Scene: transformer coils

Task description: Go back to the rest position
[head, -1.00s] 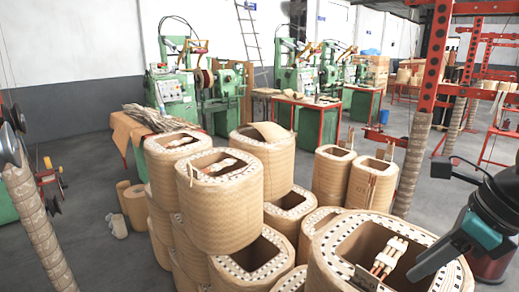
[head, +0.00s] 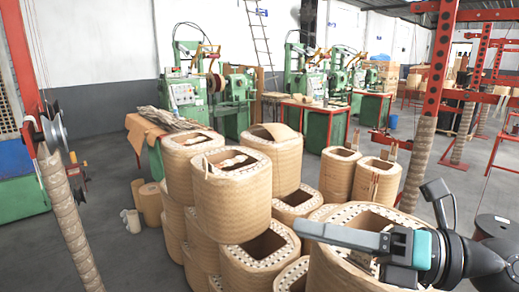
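My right gripper (head: 302,229) reaches in from the right edge of the head view, with a teal and black body and a long grey finger part pointing left. It lies across the opening of the large front coil (head: 335,272), in front of it in the picture. It is seen side-on, so I cannot tell whether its fingers are apart, and I see nothing held in it. I cannot tell whether it touches the coil. The gripper hides part of that coil's opening and inner leads. My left gripper is not in view.
Several tan wound coils (head: 232,205) stand stacked in the middle. Two smaller coils (head: 375,184) stand behind. A wrapped post with pulleys (head: 70,225) is at left, and another wrapped post (head: 418,165) at right. Green machines (head: 185,92) line the back.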

